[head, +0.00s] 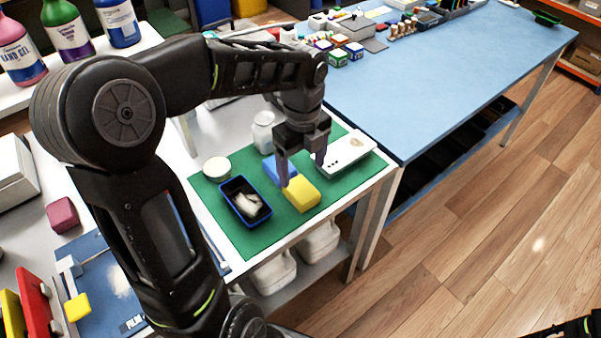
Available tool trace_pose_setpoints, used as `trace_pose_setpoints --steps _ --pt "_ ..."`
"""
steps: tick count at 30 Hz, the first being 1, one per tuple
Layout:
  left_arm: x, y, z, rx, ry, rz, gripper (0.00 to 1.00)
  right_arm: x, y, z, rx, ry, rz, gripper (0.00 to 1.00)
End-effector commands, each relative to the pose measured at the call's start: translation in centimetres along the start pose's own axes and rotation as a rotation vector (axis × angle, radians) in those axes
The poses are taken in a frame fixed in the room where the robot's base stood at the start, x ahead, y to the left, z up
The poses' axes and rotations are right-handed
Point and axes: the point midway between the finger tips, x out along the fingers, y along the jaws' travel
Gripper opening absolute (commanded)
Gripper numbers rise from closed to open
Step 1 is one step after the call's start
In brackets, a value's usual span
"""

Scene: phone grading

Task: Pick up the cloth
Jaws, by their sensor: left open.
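A blue item (271,169) that looks like a folded cloth lies on the green mat (238,237), partly hidden behind my left gripper. My left gripper (302,173) points down over the mat with its fingers apart and nothing visible between them. One finger overlaps the blue item and the edge of a yellow sponge-like block (302,194) in the picture; I cannot tell whether it touches either. A dark tray (228,209) to the left holds crumpled whitish material.
A white jar (263,137), a round white lid or tub (217,168) and a white tray-like piece (357,147) surround the blue item. The blue table (445,85) to the right is mostly clear in front. White jugs (272,273) stand on the lower shelf.

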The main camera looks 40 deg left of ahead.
Motion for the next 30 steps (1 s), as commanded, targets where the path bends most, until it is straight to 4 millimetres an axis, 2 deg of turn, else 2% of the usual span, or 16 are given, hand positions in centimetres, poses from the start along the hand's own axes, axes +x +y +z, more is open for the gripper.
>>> trace_pose_setpoints --steps 9,18,26,30 --pt "-0.2 0.1 0.0 0.011 -0.002 0.003 0.78 0.0 0.1 0.2 0.003 -0.003 0.002 0.36" --pt "2.4 0.1 0.0 0.010 0.000 0.004 0.78 0.0 0.1 0.1 0.003 -0.002 0.001 0.36" --pt "2.4 0.1 0.0 0.009 -0.001 0.002 0.78 0.0 0.1 0.1 0.003 -0.003 0.001 0.36" --pt "3.2 0.1 0.1 0.009 -0.001 0.004 0.78 -0.1 0.1 0.1 0.003 -0.003 0.001 0.36"
